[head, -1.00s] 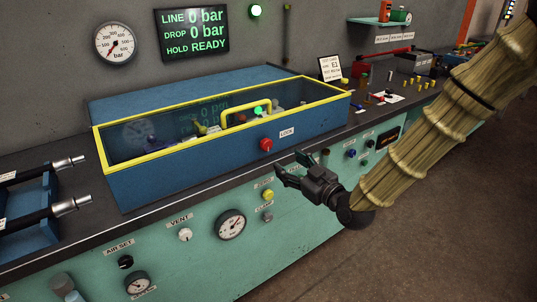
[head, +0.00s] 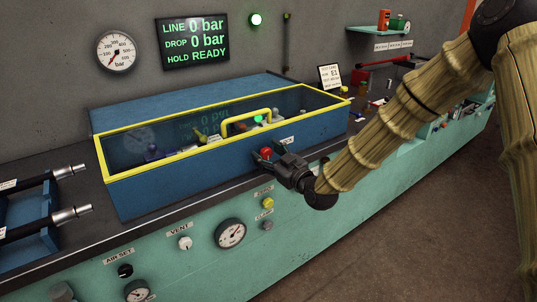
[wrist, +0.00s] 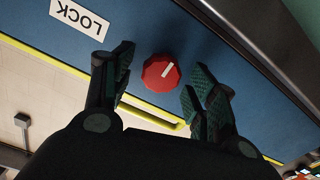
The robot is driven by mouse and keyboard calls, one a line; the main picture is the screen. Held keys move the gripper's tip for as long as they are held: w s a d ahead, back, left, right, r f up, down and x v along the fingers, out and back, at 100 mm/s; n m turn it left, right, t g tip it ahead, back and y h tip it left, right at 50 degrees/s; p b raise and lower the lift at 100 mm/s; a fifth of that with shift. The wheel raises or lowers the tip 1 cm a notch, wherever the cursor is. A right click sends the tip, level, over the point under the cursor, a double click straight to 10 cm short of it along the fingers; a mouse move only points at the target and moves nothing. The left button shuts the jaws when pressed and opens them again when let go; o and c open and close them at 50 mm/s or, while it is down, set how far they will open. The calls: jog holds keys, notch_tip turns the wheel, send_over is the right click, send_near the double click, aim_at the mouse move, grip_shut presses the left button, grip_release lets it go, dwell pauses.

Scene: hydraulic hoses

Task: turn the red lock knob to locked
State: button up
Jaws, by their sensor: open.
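The red lock knob (head: 265,153) is on the front face of the blue box (head: 170,186), below the yellow-framed clear lid (head: 140,144). In the wrist view the knob (wrist: 161,72) has a white pointer line, and the LOCK label (wrist: 79,18) is beside it. My gripper (head: 264,158) is at the box front. In the wrist view its open fingers (wrist: 155,85) stand on either side of the knob, with gaps on both sides. I cannot tell whether the fingertips reach past the knob's face.
The yellow lid handle (head: 248,120) rises above the knob. Below are a vent knob (head: 185,243), a gauge (head: 230,233) and a yellow button (head: 268,203) on the green bench front. The floor at right is clear.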

jog(key=shift+w, duration=0.1)
jog(key=c, duration=1)
jog(key=shift+c, duration=0.2)
jog(key=m, duration=0.4)
jog(key=shift+w+d+m, duration=0.1)
jog(key=shift+m, duration=0.3)
jog(key=m, duration=0.4)
jog(key=shift+d+m+b, duration=0.1)
jog(key=shift+m+b, duration=0.2)
jog(key=shift+b, duration=0.1)
jog(key=m+b, duration=0.1)
jog(key=m, duration=0.4)
jog(key=shift+w+f, duration=0.1)
jog(key=shift+f, duration=0.05)
jog(key=shift+m+b, duration=0.8)
jog(key=shift+m, duration=1)
